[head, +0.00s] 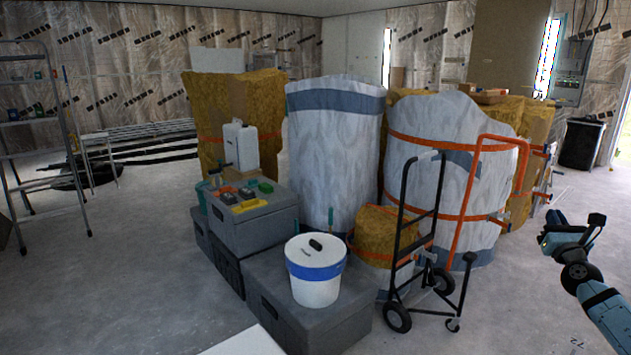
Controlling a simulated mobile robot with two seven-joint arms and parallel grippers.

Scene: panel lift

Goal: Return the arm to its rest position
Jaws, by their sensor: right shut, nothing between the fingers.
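My right arm comes in from the lower right edge, and my right gripper (546,238) is at its end, raised in front of the bare concrete floor. The gripper is dark with pale blue parts and points to the left. Its fingers are together and hold nothing. It is apart from everything around it, to the right of the hand truck. My left gripper and left arm are not in view.
A black hand truck (401,235) stands front centre, beside wrapped insulation rolls (448,165). Grey boxes (335,320) carry a white bucket (316,280). A metal ladder (70,150) stands at left. Concrete floor (110,280) is clear at left and around my right gripper.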

